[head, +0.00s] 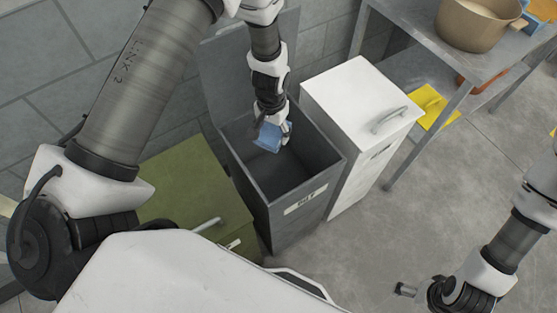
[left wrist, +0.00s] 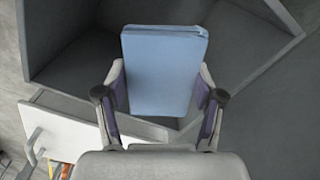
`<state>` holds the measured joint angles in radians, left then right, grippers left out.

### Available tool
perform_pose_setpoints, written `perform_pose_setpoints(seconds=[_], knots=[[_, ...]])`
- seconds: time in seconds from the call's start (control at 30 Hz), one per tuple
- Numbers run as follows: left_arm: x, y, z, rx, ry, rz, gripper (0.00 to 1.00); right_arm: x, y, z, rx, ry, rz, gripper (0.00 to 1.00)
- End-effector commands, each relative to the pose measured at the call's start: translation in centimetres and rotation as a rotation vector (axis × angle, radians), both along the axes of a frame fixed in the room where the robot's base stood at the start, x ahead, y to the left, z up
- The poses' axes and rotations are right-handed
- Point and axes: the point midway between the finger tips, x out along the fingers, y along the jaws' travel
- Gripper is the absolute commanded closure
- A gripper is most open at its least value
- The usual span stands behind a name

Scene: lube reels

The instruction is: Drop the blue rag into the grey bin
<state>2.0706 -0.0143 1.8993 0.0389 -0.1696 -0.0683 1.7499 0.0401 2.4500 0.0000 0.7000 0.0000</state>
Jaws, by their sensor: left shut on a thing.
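The blue rag (head: 269,137) is a folded light-blue block between the fingers of my left gripper (head: 272,122). In the left wrist view the rag (left wrist: 164,70) fills the gap between both fingers of the left gripper (left wrist: 162,100). The grey bin (head: 257,177) is a tall dark box with its lid up against the wall. My left gripper points down over its opening, with the rag at about rim height. I cannot tell exactly how deep the rag is. My right gripper is only partly in view at the lower right, and its fingers are unclear.
A white lidded bin (head: 350,92) with a handle stands right of the grey bin. A green lidded bin (head: 190,195) stands left of it. A metal table (head: 420,57) holding a pot (head: 470,22) is at the upper right. A yellow cloth (head: 433,106) lies beneath it. Open floor is at the right.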

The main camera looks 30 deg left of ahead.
Motion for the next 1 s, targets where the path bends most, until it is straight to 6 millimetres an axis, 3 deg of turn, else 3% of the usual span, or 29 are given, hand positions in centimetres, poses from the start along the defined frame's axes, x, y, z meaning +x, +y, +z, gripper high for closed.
perform_pose_setpoints(seconds=[0.03,0.13,0.43,0.47,0.53,0.87,1.0], knots=[[0.0,0.0,-1.5,0.000,0.000,0.000,0.65,0.0,0.0,-1.4,0.000,0.001,0.000,0.01],[0.0,0.0,-2.5,0.000,0.000,0.000,0.65,0.0,0.0,-2.3,0.000,0.001,0.000,0.01],[0.0,0.0,-2.6,0.000,-0.001,0.000,0.65,0.0,0.0,-2.3,0.000,0.000,0.000,0.01],[0.0,0.0,-2.6,0.000,-0.001,0.000,0.29,0.0,0.0,-2.3,0.000,0.000,0.000,0.01],[0.0,0.0,-2.6,0.000,-0.001,0.000,0.04,0.0,0.0,-2.3,0.000,0.000,0.000,0.01],[0.0,0.0,-2.6,0.000,-0.001,0.000,0.03,0.0,0.0,-2.3,0.000,0.000,0.000,0.01],[0.1,0.0,-1.4,0.000,-0.003,0.000,0.03,0.0,0.0,-2.3,0.000,0.000,0.000,0.01]])
